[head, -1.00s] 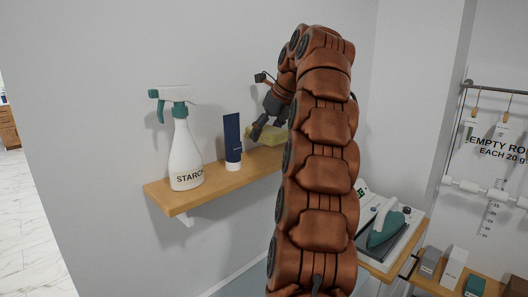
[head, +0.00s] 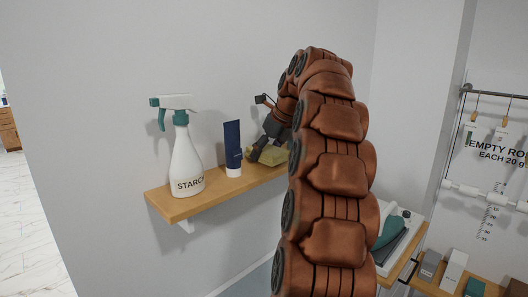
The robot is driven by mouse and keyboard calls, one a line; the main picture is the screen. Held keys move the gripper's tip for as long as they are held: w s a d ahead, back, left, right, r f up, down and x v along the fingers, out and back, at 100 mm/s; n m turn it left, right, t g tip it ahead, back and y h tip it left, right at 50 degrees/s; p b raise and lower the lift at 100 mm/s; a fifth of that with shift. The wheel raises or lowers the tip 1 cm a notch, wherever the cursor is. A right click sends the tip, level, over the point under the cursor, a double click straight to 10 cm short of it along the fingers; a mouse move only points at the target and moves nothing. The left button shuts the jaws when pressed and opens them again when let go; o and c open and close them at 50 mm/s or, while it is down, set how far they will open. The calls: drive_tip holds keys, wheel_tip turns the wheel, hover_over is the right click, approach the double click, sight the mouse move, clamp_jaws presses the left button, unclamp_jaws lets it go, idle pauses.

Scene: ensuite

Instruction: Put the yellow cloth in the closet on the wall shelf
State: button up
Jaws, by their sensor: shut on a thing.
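The wall shelf (head: 228,187) is a wooden board on the grey wall, left of centre in the head view. The yellow cloth (head: 283,157) shows in part at the shelf's right end, just beyond my gripper. My gripper (head: 259,155) is at the right part of the shelf, low over the board, and is shut on the yellow cloth. My arm hides the right side of the cloth and the shelf's right end. I cannot tell whether the cloth touches the board.
A white starch spray bottle (head: 186,160) and a dark blue tube (head: 232,148) stand on the shelf, left of my gripper. The tube is close to the fingers. At the right, an iron (head: 388,228) rests on a lower surface beside several small boxes (head: 452,268) and a rail (head: 497,93).

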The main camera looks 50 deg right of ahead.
sight(267, 149)
drive_tip(key=shift+w+f, duration=0.2)
drive_tip(key=shift+f, duration=0.15)
drive_tip(key=shift+f, duration=0.15)
drive_tip(key=o, duration=1.2)
drive_tip(key=shift+o, duration=0.2)
drive_tip(key=shift+s+r, duration=0.2)
drive_tip(key=shift+r, duration=0.4)
drive_tip(key=shift+b+v, duration=0.7)
drive_tip(key=shift+v, duration=2.5)
drive_tip(key=shift+a, duration=0.1)
